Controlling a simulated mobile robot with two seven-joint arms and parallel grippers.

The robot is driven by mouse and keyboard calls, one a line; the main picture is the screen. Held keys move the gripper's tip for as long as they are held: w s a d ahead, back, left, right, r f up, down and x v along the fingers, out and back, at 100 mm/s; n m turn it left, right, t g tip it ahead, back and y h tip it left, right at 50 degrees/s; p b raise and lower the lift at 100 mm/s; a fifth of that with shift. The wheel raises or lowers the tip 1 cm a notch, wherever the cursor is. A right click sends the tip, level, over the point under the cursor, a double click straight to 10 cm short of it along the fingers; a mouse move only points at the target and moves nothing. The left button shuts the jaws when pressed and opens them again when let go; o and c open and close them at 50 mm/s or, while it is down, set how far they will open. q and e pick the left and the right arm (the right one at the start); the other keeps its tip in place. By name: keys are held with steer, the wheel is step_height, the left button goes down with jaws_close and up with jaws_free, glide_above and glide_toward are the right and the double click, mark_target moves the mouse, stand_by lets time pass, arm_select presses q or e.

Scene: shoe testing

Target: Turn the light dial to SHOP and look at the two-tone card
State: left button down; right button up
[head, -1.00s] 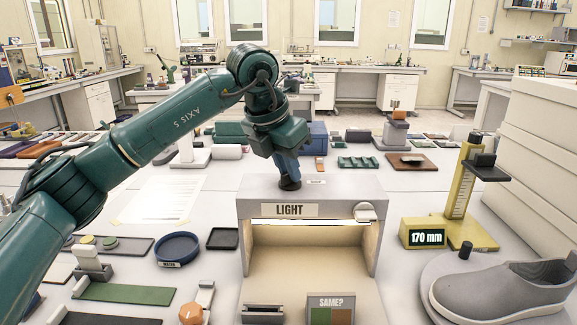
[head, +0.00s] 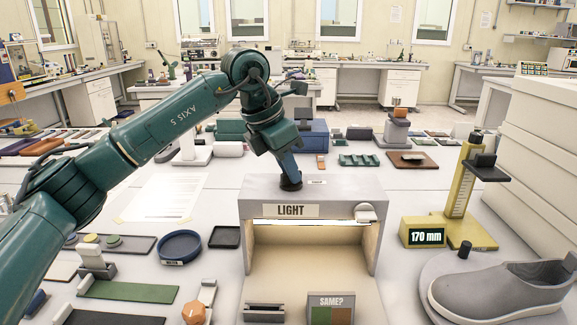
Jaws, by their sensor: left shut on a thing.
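The light box (head: 350,193) stands in the middle of the table, with a LIGHT label on its front and a lit strip under its top. My left gripper (head: 289,174) points down at the box's top and is shut on the dark light dial (head: 290,183) there. A small label (head: 317,182) lies beside the dial; its text is too small to read. The two-tone card (head: 331,310), green and brown under the word SAME?, stands at the box's front opening. My right gripper is not in view.
A grey shoe (head: 505,290) sits on a round stand at the right, near a yellow height gauge (head: 467,200) reading 170 mm. A blue dish (head: 180,246) and green strip (head: 128,292) lie at the left. White boxes are stacked at the right edge.

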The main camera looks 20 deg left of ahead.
arm_select(q)
steer(key=c, duration=1.4)
jaws_free()
steer(key=shift+c, duration=0.2)
steer(key=shift+r, duration=0.1)
steer(key=v, duration=1.3)
steer(key=shift+r, duration=0.1)
